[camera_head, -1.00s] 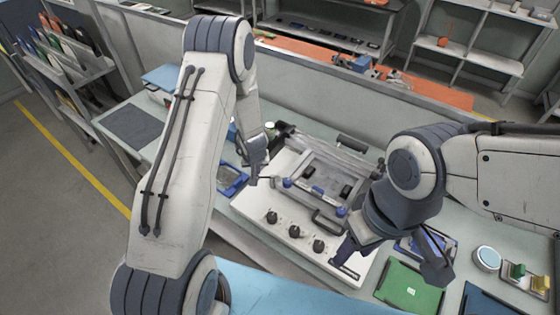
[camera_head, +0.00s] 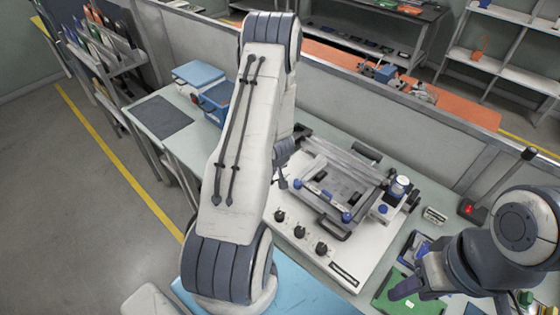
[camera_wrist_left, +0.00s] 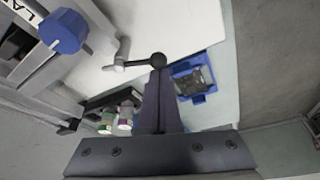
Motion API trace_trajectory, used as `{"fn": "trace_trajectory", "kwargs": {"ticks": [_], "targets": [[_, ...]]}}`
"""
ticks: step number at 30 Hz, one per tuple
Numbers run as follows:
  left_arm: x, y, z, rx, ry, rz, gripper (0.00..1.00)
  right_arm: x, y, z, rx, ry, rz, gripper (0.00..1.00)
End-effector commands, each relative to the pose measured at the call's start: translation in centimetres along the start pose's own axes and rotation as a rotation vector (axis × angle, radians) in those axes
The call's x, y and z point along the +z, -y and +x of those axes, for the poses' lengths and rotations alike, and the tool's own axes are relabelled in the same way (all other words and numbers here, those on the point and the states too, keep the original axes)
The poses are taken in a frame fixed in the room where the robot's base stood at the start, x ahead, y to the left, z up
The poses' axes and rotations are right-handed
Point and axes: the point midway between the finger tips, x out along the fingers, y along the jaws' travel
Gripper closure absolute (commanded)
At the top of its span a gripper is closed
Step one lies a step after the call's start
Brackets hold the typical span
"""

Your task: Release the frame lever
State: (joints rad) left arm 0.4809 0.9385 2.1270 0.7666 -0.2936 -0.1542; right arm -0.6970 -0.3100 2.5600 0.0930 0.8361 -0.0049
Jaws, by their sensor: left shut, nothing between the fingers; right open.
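The machine, a white base (camera_head: 300,258) with black knobs and a metal frame (camera_head: 345,185) with blue knobs, stands on the bench. In the left wrist view, a lever with a dark ball knob (camera_wrist_left: 158,60) sticks out beside the frame, over the white base. My left gripper (camera_wrist_left: 160,76) is shut and empty, its fingertips at the ball knob; whether they touch is unclear. In the head view, my left gripper (camera_head: 283,180) is small and partly hidden by its arm, at the frame's left side. My right gripper (camera_head: 450,300) is open and empty near the green board (camera_head: 384,299).
A blue bin (camera_head: 213,103) and dark mat (camera_head: 158,118) are at the bench's far left. A blue tray (camera_wrist_left: 192,80) lies near the lever. A red-lit device (camera_head: 472,209) is at right.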

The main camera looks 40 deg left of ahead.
Motion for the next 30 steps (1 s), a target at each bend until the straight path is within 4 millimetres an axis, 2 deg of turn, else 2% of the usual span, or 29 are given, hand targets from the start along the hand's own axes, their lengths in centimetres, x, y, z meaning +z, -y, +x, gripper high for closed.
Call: {"fn": "trace_trajectory", "kwargs": {"ticks": [13,25,30], "targets": [[-0.2,-1.5,-0.2,0.001,0.000,0.003,1.00,-0.1,0.1,-1.9,0.000,0.000,0.000,0.50],[-0.1,-1.7,0.0,0.001,-0.001,0.003,1.00,-0.1,0.1,-1.9,0.000,0.000,-0.003,0.50],[-1.2,-1.6,-0.2,0.001,-0.001,0.000,1.00,-0.2,0.2,-3.1,0.000,0.000,-0.003,0.50]]}}
